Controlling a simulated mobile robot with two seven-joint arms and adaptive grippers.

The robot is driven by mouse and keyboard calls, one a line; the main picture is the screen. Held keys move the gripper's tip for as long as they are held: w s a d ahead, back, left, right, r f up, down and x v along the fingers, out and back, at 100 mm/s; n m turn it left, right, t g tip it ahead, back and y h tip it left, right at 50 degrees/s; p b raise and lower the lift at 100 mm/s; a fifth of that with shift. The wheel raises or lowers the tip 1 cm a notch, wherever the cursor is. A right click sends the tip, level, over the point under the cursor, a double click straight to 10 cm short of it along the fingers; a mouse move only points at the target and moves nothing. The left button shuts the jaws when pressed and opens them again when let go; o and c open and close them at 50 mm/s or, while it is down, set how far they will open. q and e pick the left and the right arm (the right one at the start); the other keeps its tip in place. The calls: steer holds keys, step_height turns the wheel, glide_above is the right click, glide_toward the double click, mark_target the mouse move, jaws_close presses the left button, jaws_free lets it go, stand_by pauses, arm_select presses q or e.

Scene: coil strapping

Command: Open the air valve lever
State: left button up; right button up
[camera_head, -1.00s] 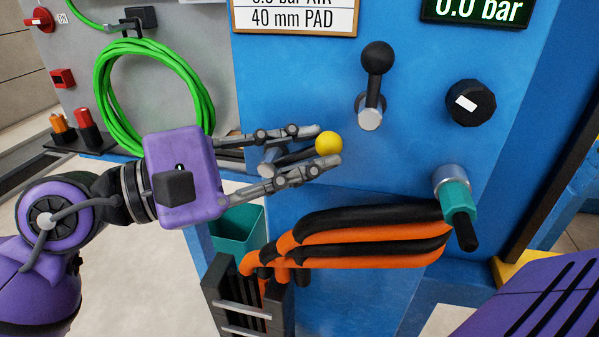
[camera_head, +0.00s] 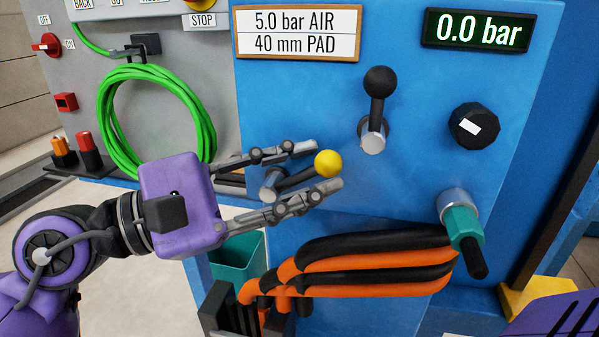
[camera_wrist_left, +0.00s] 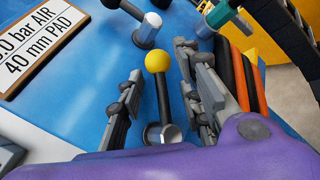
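The air valve lever has a yellow ball knob (camera_head: 328,163) on a dark rod, with a grey metal pivot (camera_head: 271,182) on the blue panel. The rod points right and slightly up in the head view. My left gripper (camera_head: 328,166) is open, with one finger above the lever and one below it. In the left wrist view the yellow knob (camera_wrist_left: 157,62) and rod lie between the spread fingers (camera_wrist_left: 165,85), with gaps on both sides. The display (camera_head: 478,30) reads 0.0 bar. My right gripper is not in view.
A black ball-topped lever (camera_head: 380,82) and a black dial (camera_head: 474,126) sit on the panel to the right. Orange and black hoses (camera_head: 370,262) run below from a teal fitting (camera_head: 463,224). A green hose coil (camera_head: 110,120) hangs at left.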

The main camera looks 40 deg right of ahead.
arm_select(q)
steer(key=shift+w+a, duration=0.1)
steer(key=shift+a, duration=0.05)
steer(key=v, duration=1.1)
steer(key=shift+a, duration=0.35)
steer(key=shift+w, duration=0.1)
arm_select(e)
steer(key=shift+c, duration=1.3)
